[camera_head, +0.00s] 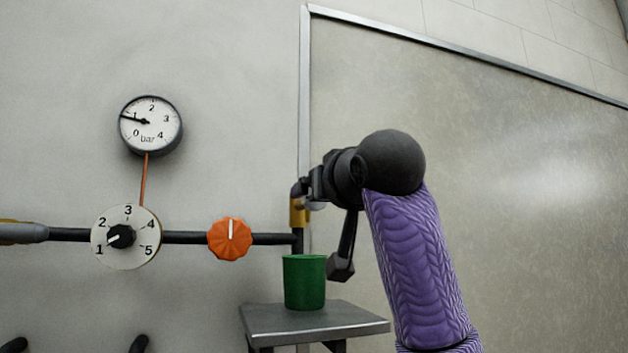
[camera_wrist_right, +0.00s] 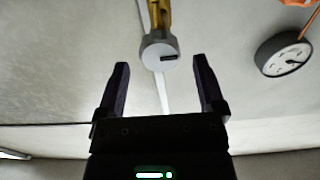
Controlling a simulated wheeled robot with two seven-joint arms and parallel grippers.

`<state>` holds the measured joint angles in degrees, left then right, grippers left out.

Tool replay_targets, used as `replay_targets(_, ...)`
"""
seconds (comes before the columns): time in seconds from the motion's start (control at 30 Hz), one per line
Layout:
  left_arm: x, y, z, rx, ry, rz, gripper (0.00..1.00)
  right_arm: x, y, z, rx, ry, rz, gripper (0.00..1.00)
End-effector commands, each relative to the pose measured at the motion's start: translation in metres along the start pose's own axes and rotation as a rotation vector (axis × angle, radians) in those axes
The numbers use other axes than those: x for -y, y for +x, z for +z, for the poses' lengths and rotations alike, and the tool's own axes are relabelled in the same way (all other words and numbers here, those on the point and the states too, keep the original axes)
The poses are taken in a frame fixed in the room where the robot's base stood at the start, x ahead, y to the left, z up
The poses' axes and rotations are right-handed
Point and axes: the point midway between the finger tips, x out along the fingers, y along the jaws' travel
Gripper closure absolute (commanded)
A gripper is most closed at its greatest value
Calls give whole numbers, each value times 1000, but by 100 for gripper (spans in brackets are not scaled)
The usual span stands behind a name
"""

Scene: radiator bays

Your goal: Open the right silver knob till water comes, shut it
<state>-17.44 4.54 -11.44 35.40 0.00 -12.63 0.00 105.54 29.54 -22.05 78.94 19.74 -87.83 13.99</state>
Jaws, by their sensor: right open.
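The silver knob (camera_wrist_right: 160,55) is a round disc with a dark mark at its right, on the end of a brass fitting (camera_wrist_right: 159,15) in the right wrist view. In the head view only a sliver of the knob (camera_head: 316,205) shows beside the brass fitting (camera_head: 298,212); my right gripper hides the rest. My right gripper (camera_wrist_right: 163,75) is open and empty. Its fingertips stand on either side of the knob's line, apart from it. A green cup (camera_head: 304,283) stands upright below the fitting; its inside is hidden. No water stream shows. My left gripper's two dark tips (camera_head: 76,344) show wide apart at the lower edge.
The cup stands on a small grey stand (camera_head: 315,322). A dark pipe (camera_head: 182,238) runs left, with an orange knob (camera_head: 230,239) and a white numbered dial (camera_head: 126,237) pointing near 1. A pressure gauge (camera_head: 150,125) hangs above, its needle near 1. A framed panel (camera_head: 480,170) covers the right.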

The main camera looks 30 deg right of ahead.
Motion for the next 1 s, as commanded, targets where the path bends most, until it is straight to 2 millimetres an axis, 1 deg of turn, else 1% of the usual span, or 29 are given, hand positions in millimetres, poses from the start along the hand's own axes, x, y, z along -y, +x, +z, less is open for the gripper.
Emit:
replay_targets(0.03, 0, -10, -1, 0, 0, 0, 41, 0, 10, -4, 5, -1, 1, 12)
replay_targets(0.1, 0, -15, -2, -1, 0, 0, 41, 0, 20, -3, 3, -1, 1, 12)
replay_targets(0.2, 1, -18, -3, -3, 0, -1, 41, 0, 29, -1, 2, 0, 1, 12)
replay_targets(0.47, 1, -17, -4, -6, 0, -1, 41, 0, 32, 1, 0, -1, 0, 12)
replay_targets(0.5, 1, -17, -4, -6, 0, -1, 41, 0, 31, 1, 0, -1, 0, 20)
replay_targets(0.57, 1, -17, -5, -7, 0, -1, 41, 0, 31, 1, 0, -1, 0, 33)
replay_targets(0.6, 1, -17, -5, -7, 0, -1, 41, 0, 31, 1, 0, -1, 0, 41)
replay_targets(0.67, 1, -17, -5, -8, 1, -1, 41, 0, 31, 1, 0, -1, 0, 54)
replay_targets(0.7, 1, -17, -5, -8, 1, -1, 41, 0, 31, 1, 0, -1, 0, 63)
replay_targets(0.77, 1, -17, -6, -8, 1, -1, 41, 0, 31, 1, 0, -1, 0, 75)
replay_targets(0.8, 1, -17, -6, -9, 1, -1, 41, 0, 31, 1, 0, -1, 0, 84)
replay_targets(0.87, 1, -17, -6, -9, 1, -1, 41, 0, 31, 1, 0, -1, 0, 96)
replay_targets(0.9, 1, -17, -6, -9, 1, -2, 41, 0, 31, 1, 0, -1, 0, 100)
replay_targets(1.0, 1, -17, -6, -9, 1, -2, 41, 0, 31, 1, 0, 2, -1, 100)
